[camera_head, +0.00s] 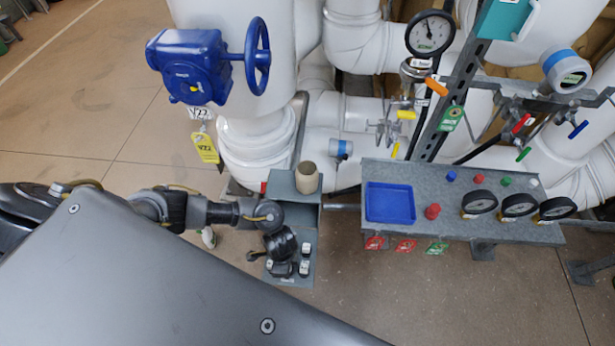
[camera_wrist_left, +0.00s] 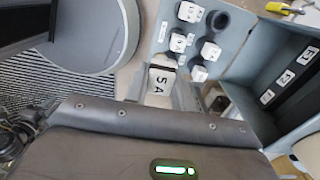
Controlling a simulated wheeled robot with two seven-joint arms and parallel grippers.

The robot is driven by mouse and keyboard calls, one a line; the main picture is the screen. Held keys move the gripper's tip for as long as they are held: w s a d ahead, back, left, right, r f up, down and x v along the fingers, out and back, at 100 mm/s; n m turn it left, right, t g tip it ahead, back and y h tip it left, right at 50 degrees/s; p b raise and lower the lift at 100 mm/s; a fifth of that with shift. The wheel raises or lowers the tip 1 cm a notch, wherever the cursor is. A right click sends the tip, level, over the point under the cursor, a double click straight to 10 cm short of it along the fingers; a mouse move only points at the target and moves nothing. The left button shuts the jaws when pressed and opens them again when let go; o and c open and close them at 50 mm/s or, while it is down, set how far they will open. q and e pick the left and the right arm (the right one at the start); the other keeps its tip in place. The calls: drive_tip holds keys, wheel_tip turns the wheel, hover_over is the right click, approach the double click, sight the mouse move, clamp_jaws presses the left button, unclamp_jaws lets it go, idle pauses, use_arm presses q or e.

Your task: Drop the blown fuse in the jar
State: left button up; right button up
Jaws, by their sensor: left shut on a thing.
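My left gripper (camera_head: 284,267) is low over the front of the grey fuse box (camera_head: 276,182). It is shut on a white fuse marked "5 A" (camera_wrist_left: 160,82), which shows clearly in the left wrist view. I cannot tell from its look whether this fuse is blown, nor if it is fully clear of the panel. Beside it, several white fuses (camera_wrist_left: 180,42) stand in the panel, with a dark round empty-looking socket (camera_wrist_left: 217,20). A tan, open-topped cylindrical jar (camera_head: 307,177) stands upright on the box, behind the gripper; its inside is hidden. My right gripper is out of view.
A dark strip numbered 1, 2, 3 (camera_wrist_left: 287,76) lies inside the box beside the panel. Right of the box is a grey shelf (camera_head: 420,180) with a blue tray (camera_head: 390,203) and gauges (camera_head: 518,206). White pipes and a blue valve (camera_head: 195,67) stand behind.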

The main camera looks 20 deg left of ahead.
use_arm(q)
drive_tip(key=w+d+r, duration=0.3)
drive_tip(key=w+r, duration=0.4)
drive_tip(key=r, duration=0.3)
drive_tip(key=w+d+r, duration=0.3)
drive_tip(key=w+r, duration=0.5)
drive_tip(key=r, duration=0.2)
drive_tip(key=a+r+n+b, duration=0.1)
drive_tip(key=a+r, duration=0.3)
drive_tip(key=r, duration=0.5)
drive_tip(key=a+r+n, duration=0.2)
drive_tip(key=a+r, duration=0.2)
drive_tip(key=r, duration=0.5)
drive_tip(key=shift+s+r+b, duration=0.3)
drive_tip(key=shift+r+b, duration=0.05)
